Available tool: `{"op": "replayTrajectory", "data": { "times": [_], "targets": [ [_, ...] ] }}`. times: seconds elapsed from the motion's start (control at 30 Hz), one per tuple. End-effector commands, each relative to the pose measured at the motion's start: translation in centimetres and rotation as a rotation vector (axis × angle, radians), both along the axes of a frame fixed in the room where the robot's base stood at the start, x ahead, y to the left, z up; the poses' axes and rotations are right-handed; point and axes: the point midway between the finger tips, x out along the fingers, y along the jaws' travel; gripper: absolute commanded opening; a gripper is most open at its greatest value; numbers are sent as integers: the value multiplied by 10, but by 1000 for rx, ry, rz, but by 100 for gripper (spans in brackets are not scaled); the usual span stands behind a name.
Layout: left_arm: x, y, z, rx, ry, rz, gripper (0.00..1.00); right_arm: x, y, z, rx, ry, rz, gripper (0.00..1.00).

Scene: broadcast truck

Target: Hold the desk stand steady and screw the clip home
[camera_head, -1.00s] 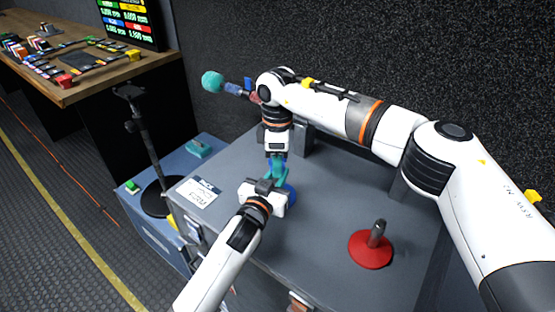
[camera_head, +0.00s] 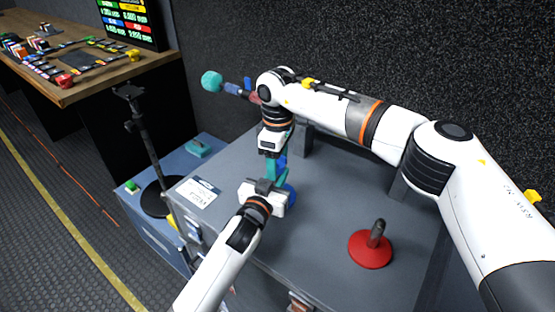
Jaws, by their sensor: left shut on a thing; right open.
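The desk stand with the blue round base (camera_head: 291,194) is on the grey case top, partly hidden behind my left gripper (camera_head: 272,187). My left gripper is shut on the stand's lower part, close above the base. My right gripper (camera_head: 274,165) points down directly above it and is open. A teal piece (camera_head: 270,172), which looks like the clip, shows between the two grippers, beside a blue part. Its threaded joint is hidden, so I cannot tell how far it is seated.
A red desk stand (camera_head: 370,248) with a dark post stands at the right of the grey case top (camera_head: 325,222). A white printed card (camera_head: 197,193) lies at the left. A black floor stand (camera_head: 147,145) rises beside the case. A teal-headed microphone (camera_head: 212,82) is behind.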

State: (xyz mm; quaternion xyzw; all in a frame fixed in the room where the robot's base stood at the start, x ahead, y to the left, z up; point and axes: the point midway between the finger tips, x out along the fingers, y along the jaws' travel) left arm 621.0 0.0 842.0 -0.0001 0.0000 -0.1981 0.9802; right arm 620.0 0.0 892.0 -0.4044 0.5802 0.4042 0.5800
Motion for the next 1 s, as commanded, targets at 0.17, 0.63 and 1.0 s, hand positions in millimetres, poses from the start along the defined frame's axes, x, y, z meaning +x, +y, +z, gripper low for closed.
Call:
{"op": "replayTrajectory", "data": {
  "times": [0.17, 0.63, 1.0],
  "targets": [
    [0, 0, 0, 0, 1, 0, 0, 0, 1, 14, 0, -2, 1, 62],
    [0, 0, 0, 0, 1, 0, 0, 0, 0, 45, 0, 1, 1, 62],
    [0, 0, 0, 0, 1, 0, 0, 0, 1, 48, 0, 0, 280, 60]
  ]
}}
